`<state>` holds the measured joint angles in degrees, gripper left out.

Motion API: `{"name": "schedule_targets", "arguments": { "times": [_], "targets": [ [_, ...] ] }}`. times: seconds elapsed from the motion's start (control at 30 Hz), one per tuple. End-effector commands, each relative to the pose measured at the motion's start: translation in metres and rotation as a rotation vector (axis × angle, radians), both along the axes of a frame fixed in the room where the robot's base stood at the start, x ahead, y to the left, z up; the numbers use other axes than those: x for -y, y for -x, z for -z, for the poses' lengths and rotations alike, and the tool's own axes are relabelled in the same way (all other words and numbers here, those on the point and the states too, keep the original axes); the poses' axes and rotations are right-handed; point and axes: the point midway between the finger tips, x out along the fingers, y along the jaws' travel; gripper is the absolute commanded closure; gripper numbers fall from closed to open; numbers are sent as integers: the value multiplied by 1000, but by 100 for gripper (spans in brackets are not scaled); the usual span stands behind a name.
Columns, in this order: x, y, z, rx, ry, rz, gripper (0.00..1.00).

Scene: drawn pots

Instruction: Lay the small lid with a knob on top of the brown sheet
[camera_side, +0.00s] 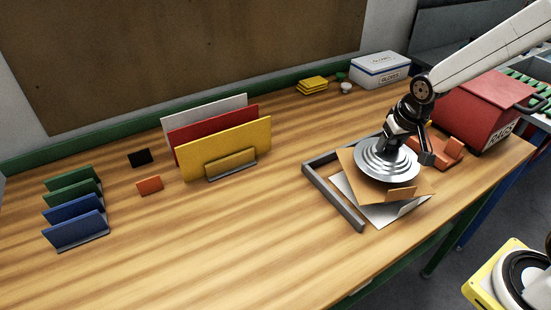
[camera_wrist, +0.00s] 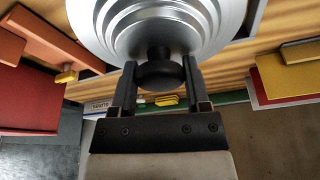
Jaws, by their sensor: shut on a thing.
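The small lid (camera_side: 385,164) is a silver, stepped round disc. In the wrist view the lid (camera_wrist: 185,22) fills the top middle, with its black knob (camera_wrist: 160,70) between my fingers. My gripper (camera_wrist: 158,85) is shut on that knob. In the side view my gripper (camera_side: 402,143) is at the lid's top. The brown sheet (camera_side: 422,187) lies below the lid, over white sheets, and shows around the lid's edge. I cannot tell whether the lid touches the sheet.
A grey angled frame (camera_side: 333,196) borders the sheets on the left and back. A white sheet (camera_side: 375,214) sticks out in front. An orange holder (camera_side: 448,152) and a red box (camera_side: 482,110) stand to the right. Upright coloured boards (camera_side: 225,143) stand left. The table's middle front is clear.

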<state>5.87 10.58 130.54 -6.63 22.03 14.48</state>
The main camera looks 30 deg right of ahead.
Motion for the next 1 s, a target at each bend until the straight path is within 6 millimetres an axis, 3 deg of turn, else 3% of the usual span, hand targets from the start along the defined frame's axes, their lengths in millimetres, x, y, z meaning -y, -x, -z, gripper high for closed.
{"name": "schedule_targets", "arguments": {
  "times": [0.2,0.63,0.67,0.77,1.0],
  "targets": [
    [0,0,19,-1,0,-1,100],
    [0,0,23,1,-1,0,100],
    [0,0,23,0,0,0,36],
    [0,0,23,1,0,0,5],
    [0,0,23,1,1,-1,4]
  ]
}}
